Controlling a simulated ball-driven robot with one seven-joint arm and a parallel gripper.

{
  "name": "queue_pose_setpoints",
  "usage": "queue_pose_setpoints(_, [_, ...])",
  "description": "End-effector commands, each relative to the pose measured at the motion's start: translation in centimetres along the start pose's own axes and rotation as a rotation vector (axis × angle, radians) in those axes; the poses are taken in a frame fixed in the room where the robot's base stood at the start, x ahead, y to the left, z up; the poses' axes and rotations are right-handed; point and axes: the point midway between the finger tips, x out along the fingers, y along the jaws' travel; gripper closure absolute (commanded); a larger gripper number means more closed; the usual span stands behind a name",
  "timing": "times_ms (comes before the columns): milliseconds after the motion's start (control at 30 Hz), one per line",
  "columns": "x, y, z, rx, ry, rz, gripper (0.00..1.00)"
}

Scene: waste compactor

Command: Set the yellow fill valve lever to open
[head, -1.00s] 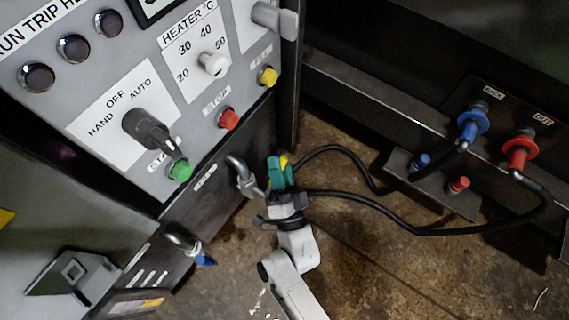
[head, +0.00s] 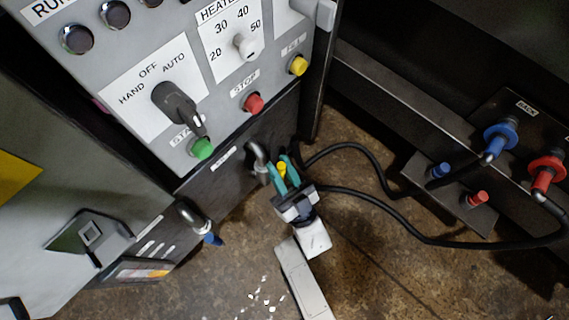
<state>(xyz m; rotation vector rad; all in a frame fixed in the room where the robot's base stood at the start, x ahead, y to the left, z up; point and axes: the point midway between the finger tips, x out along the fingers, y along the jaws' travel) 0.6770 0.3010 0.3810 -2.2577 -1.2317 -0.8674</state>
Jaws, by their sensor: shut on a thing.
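The yellow fill valve lever (head: 281,169) shows as a small yellow piece between the teal fingers of my gripper (head: 282,174). My gripper is shut on it, low in front of the dark lower panel and beside a bent grey pipe (head: 257,157). The fingers and wrist hide most of the lever and the valve body, so I cannot tell the lever's exact angle.
The control panel above has a black selector (head: 178,104), a green button (head: 201,148), a red button (head: 253,103) and a yellow button (head: 298,65). A second pipe with a blue-handled end (head: 211,238) is at left. Black hoses run right to blue (head: 500,138) and red (head: 546,172) couplings.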

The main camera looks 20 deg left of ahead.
Motion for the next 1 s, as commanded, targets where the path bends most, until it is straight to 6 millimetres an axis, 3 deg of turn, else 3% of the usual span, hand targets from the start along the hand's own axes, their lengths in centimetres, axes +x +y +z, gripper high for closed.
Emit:
queue_pose_setpoints(567, [-0.15, -0.31, -0.02, -0.024, 0.006, -0.024, 1.00])
queue_pose_setpoints(600, [-0.15, -0.31, -0.02, -0.024, 0.006, -0.023, 0.74])
queue_pose_setpoints(800, [-0.11, -0.28, -0.02, -0.024, 0.006, -0.023, 0.56])
queue_pose_setpoints(1000, [-0.09, -0.27, -0.03, -0.024, 0.006, -0.023, 0.56])
